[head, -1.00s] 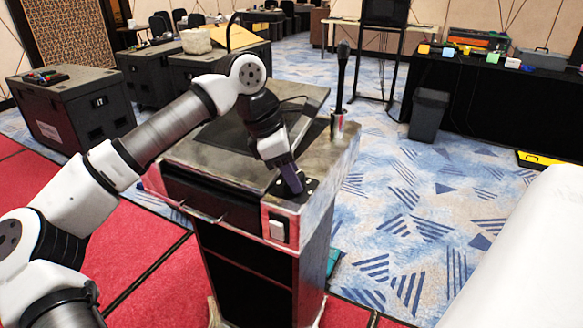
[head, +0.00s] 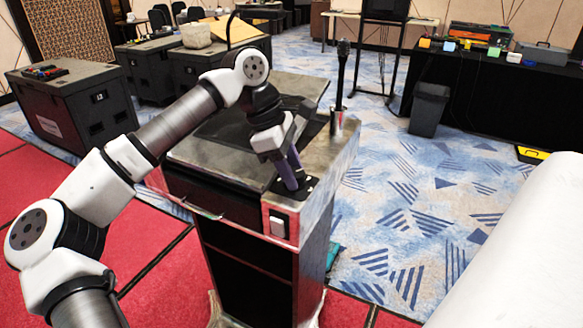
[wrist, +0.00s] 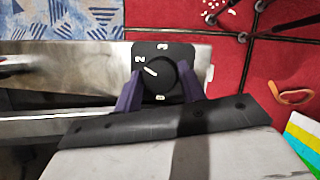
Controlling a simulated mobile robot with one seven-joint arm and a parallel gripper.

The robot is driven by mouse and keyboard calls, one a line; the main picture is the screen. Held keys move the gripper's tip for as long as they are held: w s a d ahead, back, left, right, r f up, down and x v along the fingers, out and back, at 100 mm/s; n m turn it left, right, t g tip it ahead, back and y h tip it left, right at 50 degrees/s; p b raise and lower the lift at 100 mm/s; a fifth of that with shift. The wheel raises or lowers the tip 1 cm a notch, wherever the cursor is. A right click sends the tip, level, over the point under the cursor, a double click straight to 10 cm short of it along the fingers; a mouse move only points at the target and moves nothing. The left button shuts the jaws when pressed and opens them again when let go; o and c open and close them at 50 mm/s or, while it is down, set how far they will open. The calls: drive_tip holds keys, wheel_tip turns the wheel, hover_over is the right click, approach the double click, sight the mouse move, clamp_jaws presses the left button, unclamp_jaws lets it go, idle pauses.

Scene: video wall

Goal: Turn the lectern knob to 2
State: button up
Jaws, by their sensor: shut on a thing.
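The lectern (head: 340,160) stands in front of me, with a black dial plate (head: 309,183) at its near right corner. In the wrist view the round black knob (wrist: 158,76) sits on the dial plate (wrist: 184,52). Its white pointer line aims up and left, toward the mark that looks like a 2 (wrist: 139,58). Another mark, seemingly a 3, is at the plate's top, and one is at the bottom. My gripper (head: 291,184) reaches down onto the plate. In the wrist view its purple fingers (wrist: 159,84) are shut on the knob, one on each side.
A microphone (head: 342,75) stands upright in a holder on the lectern's right side. A white rocker switch (head: 278,226) is on its front, below the dial. A black bin (head: 428,108) and a draped table (head: 460,95) are at right. Black cases (head: 72,108) stand at left.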

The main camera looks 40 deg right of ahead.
drive_tip(key=shift+r, duration=0.1)
drive_tip(key=o, duration=1)
drive_tip(key=shift+w, duration=0.1)
drive_tip(key=b+v, duration=0.1)
drive_tip(key=v, duration=1.2)
drive_tip(key=shift+r, duration=0.35)
